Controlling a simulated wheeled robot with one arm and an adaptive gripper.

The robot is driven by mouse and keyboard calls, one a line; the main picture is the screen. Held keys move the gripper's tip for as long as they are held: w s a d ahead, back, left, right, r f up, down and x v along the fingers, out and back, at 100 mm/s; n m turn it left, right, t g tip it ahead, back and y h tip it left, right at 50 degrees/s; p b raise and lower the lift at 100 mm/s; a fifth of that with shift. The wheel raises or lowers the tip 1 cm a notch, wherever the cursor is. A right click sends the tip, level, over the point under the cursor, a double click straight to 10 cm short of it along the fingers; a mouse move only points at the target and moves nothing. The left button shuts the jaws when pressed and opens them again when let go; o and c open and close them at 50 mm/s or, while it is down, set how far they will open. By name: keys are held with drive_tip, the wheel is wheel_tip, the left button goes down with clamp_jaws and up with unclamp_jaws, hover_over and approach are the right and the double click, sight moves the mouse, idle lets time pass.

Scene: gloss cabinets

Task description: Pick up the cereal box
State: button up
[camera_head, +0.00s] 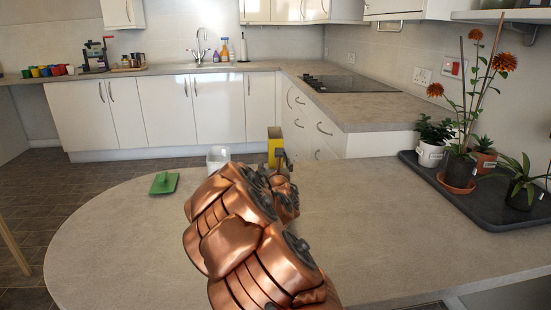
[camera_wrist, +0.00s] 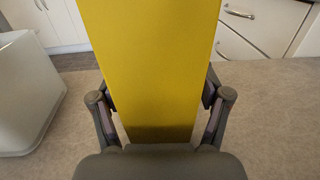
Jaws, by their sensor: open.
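The cereal box, a tall plain yellow box (camera_head: 276,141), stands upright near the far edge of the rounded counter in the head view, its lower part hidden by my arm. In the wrist view the yellow box (camera_wrist: 155,55) fills the middle and runs out of the top of the picture. My gripper (camera_wrist: 160,98) is open, with one finger on each side of the box. The right finger is very close to the box side; I cannot tell whether either finger touches it. In the head view my gripper is mostly hidden behind my copper-coloured arm.
A white open container (camera_head: 218,156) stands just left of the box; it also shows in the wrist view (camera_wrist: 24,95). A green object (camera_head: 164,182) lies farther left. A dark tray (camera_head: 487,198) with potted plants is at the right. The counter's front left is clear.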

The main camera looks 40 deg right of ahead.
drive_tip(key=c, duration=1.3)
